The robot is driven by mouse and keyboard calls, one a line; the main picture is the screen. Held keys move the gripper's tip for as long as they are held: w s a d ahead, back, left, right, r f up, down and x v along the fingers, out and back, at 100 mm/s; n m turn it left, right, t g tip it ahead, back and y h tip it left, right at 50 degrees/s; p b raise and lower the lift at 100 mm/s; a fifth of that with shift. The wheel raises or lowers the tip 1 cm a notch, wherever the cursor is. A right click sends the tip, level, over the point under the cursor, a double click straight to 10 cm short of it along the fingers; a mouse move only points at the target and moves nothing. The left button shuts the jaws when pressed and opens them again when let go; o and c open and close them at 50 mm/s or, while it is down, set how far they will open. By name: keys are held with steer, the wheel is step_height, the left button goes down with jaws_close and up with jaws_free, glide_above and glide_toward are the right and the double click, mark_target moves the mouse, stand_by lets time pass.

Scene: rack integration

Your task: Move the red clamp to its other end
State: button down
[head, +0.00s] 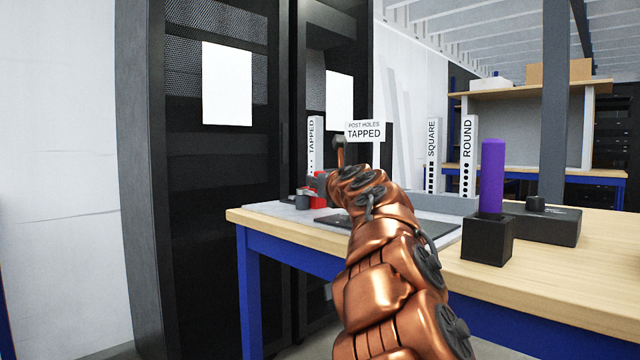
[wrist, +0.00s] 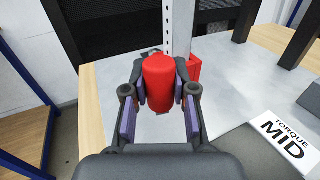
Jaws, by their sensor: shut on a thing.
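The red clamp (wrist: 159,82) is between the two fingers of my gripper (wrist: 160,88) in the wrist view. My gripper is shut on its rounded red body. A second red part (wrist: 194,70) shows just behind, beside a pale upright post (wrist: 180,28). In the head view a bit of the red clamp (head: 318,203) shows at the foot of the post marked TAPPED (head: 312,150). My arm hides most of the gripper there. How the clamp's jaw meets the post is hidden.
The wooden bench (head: 550,285) holds a purple cylinder (head: 492,175) in a black block and a dark box (head: 545,225). Posts marked SQUARE (head: 431,155) and ROUND (head: 467,155) stand behind. A TORQUE MID label (wrist: 286,139) lies right of my gripper. Black racks (head: 215,180) stand left.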

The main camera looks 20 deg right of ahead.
steer(key=c, duration=1.2)
jaws_free()
steer(key=shift+s+d+r, duration=0.1)
steer(key=shift+s+r, duration=0.15)
steer(key=shift+r, duration=0.2)
steer(key=o, duration=0.3)
steer(key=shift+w+f, duration=0.1)
steer(key=shift+f, duration=0.05)
steer(key=shift+s, duration=6)
